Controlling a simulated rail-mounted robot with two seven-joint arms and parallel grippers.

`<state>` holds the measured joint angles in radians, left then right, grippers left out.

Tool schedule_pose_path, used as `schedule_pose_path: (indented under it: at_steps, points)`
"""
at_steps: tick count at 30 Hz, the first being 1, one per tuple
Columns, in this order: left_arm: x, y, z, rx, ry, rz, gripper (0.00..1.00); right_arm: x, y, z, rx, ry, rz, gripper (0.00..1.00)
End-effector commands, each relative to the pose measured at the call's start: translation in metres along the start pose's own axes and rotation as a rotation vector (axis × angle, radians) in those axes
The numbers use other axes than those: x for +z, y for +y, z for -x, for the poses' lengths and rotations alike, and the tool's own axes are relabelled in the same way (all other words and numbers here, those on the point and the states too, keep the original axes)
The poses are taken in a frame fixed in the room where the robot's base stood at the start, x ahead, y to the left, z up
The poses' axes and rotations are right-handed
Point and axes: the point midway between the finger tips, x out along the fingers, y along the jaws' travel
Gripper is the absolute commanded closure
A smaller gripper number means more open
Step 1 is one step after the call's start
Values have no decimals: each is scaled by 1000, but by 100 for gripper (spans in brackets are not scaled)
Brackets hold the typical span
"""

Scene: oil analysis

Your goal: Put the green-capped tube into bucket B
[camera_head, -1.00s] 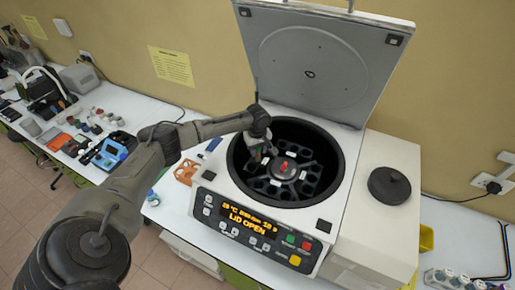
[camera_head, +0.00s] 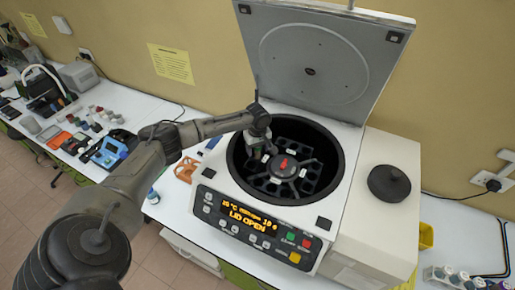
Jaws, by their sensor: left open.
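The centrifuge (camera_head: 210,222) stands open in the middle of the head view, its lid (camera_head: 312,65) raised. Inside the dark bowl is a rotor (camera_head: 288,167) with a red knob and several buckets around it. I cannot read which bucket is B. My left gripper (camera_head: 264,149) is open over the left rear part of the rotor, pointing down into the bowl. Its fingers are small and dark here, and I cannot make out whether they touch anything. I cannot make out the green-capped tube. My right gripper is out of view.
An orange rack (camera_head: 186,170) and a small blue-capped bottle (camera_head: 153,196) lie left of the centrifuge. Several capped containers stand in a rack (camera_head: 452,281) at lower right. The left bench holds instruments.

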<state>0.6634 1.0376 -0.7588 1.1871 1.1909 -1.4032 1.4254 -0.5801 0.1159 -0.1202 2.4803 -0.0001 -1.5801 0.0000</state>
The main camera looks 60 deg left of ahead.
Motion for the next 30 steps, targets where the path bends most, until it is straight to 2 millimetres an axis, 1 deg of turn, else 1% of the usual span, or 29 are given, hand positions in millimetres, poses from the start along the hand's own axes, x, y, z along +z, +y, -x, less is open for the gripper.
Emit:
schedule_pose_path:
  at_steps: [5,8,15,21,24,30]
  points:
    - [0,1,14,3,1,-1,36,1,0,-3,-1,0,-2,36]
    - [-1,0,31,4,2,-1,36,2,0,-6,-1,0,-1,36]
    - [0,0,79,5,1,0,36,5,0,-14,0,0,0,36]
    - [0,0,112,3,1,1,36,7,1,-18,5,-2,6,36]
    - [0,0,124,2,1,0,36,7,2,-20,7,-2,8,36]
    - [0,0,136,2,1,1,36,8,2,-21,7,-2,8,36]
